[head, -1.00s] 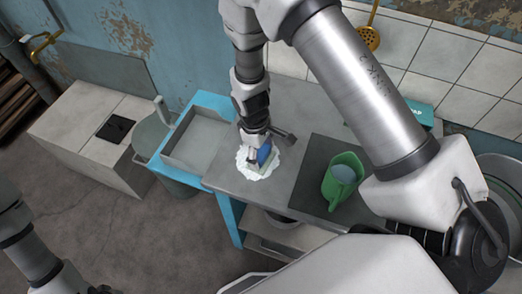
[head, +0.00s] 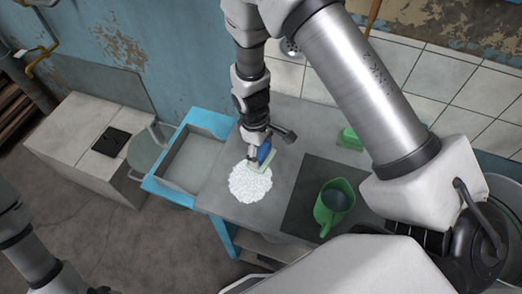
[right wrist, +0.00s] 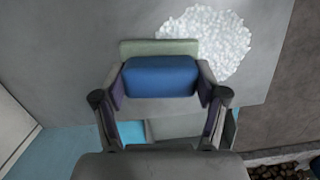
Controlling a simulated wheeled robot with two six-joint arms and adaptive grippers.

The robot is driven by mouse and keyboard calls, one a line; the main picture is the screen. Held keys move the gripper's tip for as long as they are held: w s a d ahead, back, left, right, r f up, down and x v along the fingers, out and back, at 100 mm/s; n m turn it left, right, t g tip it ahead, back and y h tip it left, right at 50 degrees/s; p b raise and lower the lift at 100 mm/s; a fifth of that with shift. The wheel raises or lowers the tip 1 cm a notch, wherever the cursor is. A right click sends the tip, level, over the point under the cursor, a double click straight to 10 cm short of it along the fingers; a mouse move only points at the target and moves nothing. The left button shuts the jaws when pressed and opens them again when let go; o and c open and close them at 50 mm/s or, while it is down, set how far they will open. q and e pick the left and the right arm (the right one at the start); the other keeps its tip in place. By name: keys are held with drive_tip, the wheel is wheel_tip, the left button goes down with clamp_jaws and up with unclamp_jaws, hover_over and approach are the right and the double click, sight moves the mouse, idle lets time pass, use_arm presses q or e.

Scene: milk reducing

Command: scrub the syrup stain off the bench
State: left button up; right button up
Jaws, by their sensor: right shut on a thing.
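A round patch of white foam (head: 250,184) lies on the grey bench top (head: 222,196); any stain under it is hidden. My right gripper (head: 262,156) is shut on a scrubber with a blue body (right wrist: 160,78) and a pale green pad (right wrist: 158,47). In the head view the scrubber (head: 264,152) is at the far edge of the foam. In the right wrist view the foam (right wrist: 210,40) shows just beyond and to the right of the pad. I cannot tell whether the pad touches the bench. My left gripper is out of view.
A green jug (head: 331,212) stands on a dark mat (head: 297,205) to the right. A green object (head: 349,139) sits at the back, partly behind my right arm. A blue-framed basin (head: 192,162) adjoins the bench on the left. A tiled wall (head: 420,75) stands behind.

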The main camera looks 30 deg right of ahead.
drive_tip(key=shift+r+p, duration=0.35)
drive_tip(key=shift+r, duration=0.35)
drive_tip(key=shift+w+d+r+p, duration=0.15)
drive_tip(key=shift+w+r+p, duration=0.05)
drive_tip(key=shift+r+p, duration=0.75)
drive_tip(key=shift+s+r+p, duration=0.15)
drive_tip(key=shift+r+p, duration=0.25)
drive_tip(key=shift+r, duration=0.2)
drive_tip(key=shift+f, duration=0.15)
